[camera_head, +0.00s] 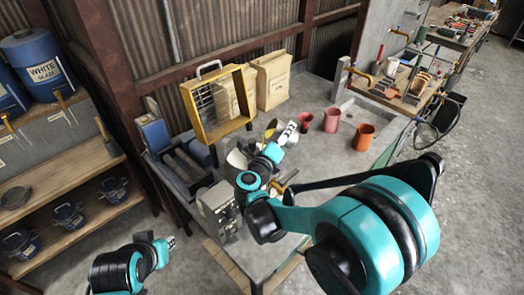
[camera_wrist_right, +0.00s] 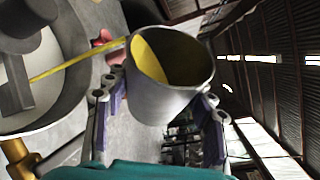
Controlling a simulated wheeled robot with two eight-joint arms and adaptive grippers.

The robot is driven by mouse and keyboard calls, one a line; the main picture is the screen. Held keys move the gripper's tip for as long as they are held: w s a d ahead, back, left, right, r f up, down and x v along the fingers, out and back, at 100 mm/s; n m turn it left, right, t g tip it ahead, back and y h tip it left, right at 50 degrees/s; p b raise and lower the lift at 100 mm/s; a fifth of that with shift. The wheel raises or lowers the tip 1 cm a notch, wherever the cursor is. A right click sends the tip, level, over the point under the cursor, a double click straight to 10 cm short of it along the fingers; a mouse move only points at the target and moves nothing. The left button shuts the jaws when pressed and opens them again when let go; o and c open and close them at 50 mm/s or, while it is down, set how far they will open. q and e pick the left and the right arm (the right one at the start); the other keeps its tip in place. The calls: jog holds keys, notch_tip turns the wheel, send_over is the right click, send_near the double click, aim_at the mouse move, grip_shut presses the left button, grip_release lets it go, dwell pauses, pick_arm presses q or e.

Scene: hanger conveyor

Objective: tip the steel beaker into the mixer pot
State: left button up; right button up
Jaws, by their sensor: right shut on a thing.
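The steel beaker (camera_wrist_right: 168,102) is held between the fingers of my right gripper (camera_wrist_right: 163,95), which is shut on it. It is tilted, with yellow material inside. A thin yellow streak runs from its rim over the mixer pot (camera_wrist_right: 78,95), at the left of the right wrist view. A grey paddle stands in the pot. In the head view, the beaker (camera_head: 270,130) is small beside and above the pot (camera_head: 236,159), and my arm partly covers this area. My left gripper (camera_head: 171,242) is low at the left, away from the bench; its finger opening is unclear.
A yellow-framed sieve (camera_head: 214,104) and paper sacks (camera_head: 271,80) stand behind the mixer. A red cup (camera_head: 306,118), a pink cup (camera_head: 331,120) and an orange cup (camera_head: 363,137) stand to its right. Shelves with blue buckets (camera_head: 67,215) are at the left.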

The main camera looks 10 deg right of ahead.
jog(key=shift+f+n+b, duration=0.1)
jog(key=shift+n+b, duration=0.4)
jog(key=shift+b, duration=0.15)
jog(key=shift+h, duration=0.3)
dwell(0.5)
jog(key=shift+a+f+n+t+b, duration=0.1)
jog(key=shift+n+t+b, duration=0.2)
jog(key=shift+n+b, duration=0.25)
dwell(0.6)
jog(key=shift+a+f+n+b, duration=0.1)
jog(key=shift+n+b, duration=0.35)
jog(key=shift+b, duration=0.25)
jog(key=shift+h, duration=0.3)
jog(key=shift+a+f+n+t+b, duration=0.1)
jog(key=shift+n+t+b, duration=0.4)
jog(key=shift+n+b, duration=0.2)
